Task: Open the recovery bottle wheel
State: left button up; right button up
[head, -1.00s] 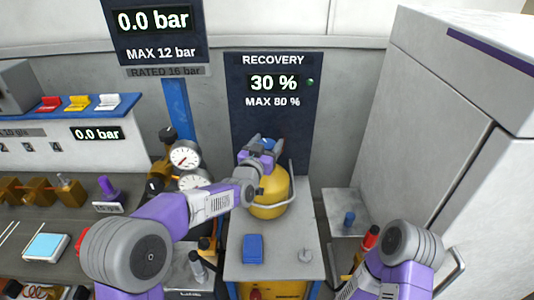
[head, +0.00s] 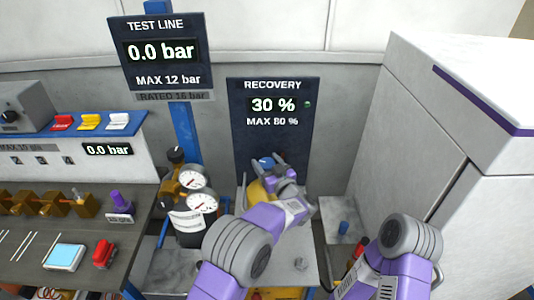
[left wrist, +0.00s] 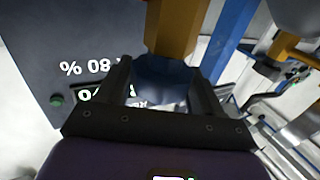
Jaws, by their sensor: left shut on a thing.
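The yellow recovery bottle (head: 257,193) stands in front of the dark recovery panel (head: 271,128), mostly hidden behind my left arm. Its blue wheel (head: 266,161) shows at the top, and in the left wrist view the wheel (left wrist: 163,82) sits between the two dark fingers, under a brass-coloured part (left wrist: 176,25). My left gripper (head: 266,171) is shut on the blue wheel. The panel reads 30 % and MAX 80 %, with a green light. My right arm shows at the lower right; its gripper is out of view.
Two round gauges (head: 198,190) stand left of the bottle. A blue post (head: 182,128) carries the test line panel (head: 163,52), reading 0.0 bar. A large grey cabinet (head: 410,130) stands at the right. A bench with brass fittings (head: 40,203) is at the left.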

pick_arm(q)
jog(key=shift+n+g+y+p, duration=0.9)
jog(key=shift+n+g+y, duration=0.7)
jog(key=shift+y, duration=0.6)
jog(key=shift+n+y, duration=0.4)
jog(key=o, duration=1)
jog(key=shift+c, duration=0.2)
jog(key=v, duration=0.7)
jog(key=shift+d+r, duration=0.15)
jog(key=shift+d, duration=0.05)
jog(key=shift+s, duration=0.15)
